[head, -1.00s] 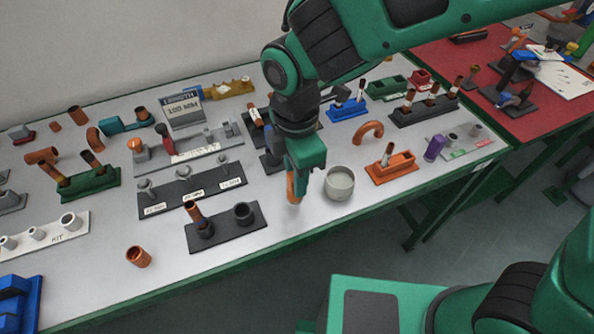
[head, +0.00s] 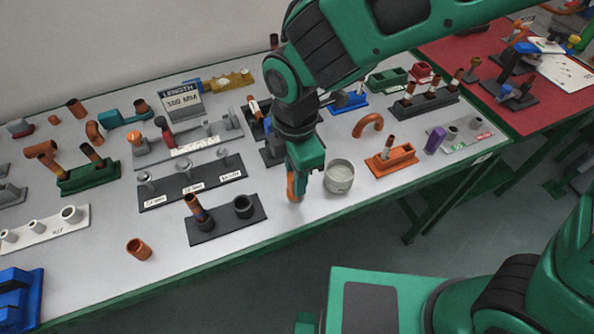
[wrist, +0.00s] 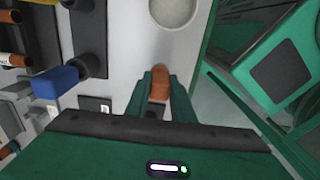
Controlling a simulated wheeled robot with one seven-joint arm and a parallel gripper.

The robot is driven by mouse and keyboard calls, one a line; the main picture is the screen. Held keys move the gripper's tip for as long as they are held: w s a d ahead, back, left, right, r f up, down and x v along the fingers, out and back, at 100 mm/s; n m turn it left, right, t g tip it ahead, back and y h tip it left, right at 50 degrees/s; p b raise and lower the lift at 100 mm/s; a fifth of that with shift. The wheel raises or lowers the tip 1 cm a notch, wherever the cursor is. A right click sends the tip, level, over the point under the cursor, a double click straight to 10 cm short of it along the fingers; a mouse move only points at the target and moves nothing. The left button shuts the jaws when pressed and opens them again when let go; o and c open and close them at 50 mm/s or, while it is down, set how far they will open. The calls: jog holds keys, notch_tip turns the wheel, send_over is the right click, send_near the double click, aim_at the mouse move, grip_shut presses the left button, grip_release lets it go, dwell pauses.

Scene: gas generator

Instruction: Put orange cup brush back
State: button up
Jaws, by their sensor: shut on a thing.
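My gripper (head: 296,182) points down over the front part of the table, just left of a pale round cup (head: 339,178). It is shut on an orange-brown piece with a rounded end (head: 294,187). That piece shows between the two green fingers in the wrist view (wrist: 160,83); its upper part is hidden, and I cannot tell for sure that it is the orange cup brush. I cannot tell whether its lower end touches the table. The cup also shows at the top of the wrist view (wrist: 176,8).
An orange holder (head: 404,158) with an upright banded rod stands right of the cup. A black two-socket block (head: 225,224) stands left of my gripper, with one rod in it. A loose copper fitting (head: 139,249) lies near the front edge. Bare tabletop surrounds my gripper's front side.

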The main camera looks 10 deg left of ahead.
jog(key=shift+f, duration=0.55)
jog(key=o, duration=1)
jog(key=shift+r, duration=0.1)
notch_tip(320, 180, up, 11)
jog(key=shift+w+f, duration=0.1)
jog(key=shift+f, duration=0.1)
jog(key=w+d+r+m, duration=0.1)
jog(key=w+d+m, duration=0.2)
jog(key=d+m, duration=0.7)
jog(key=w+d+r+m, duration=0.1)
jog(key=w+d+m, duration=0.3)
jog(key=d, duration=1.2)
jog(key=s+d+m, duration=0.4)
jog(key=d+m, duration=0.1)
jog(key=d, duration=0.1)
jog(key=s+d+f+m, duration=0.1)
jog(key=s+d+m, duration=0.4)
jog(key=d+m, duration=0.1)
jog(key=s+d+f+m, duration=0.1)
jog(key=s+d+m, duration=0.4)
jog(key=d, duration=0.3)
jog(key=shift+s+d+f+m, duration=0.1)
jog(key=shift+s+d+m, duration=0.05)
jog(key=shift+s+m, duration=0.15)
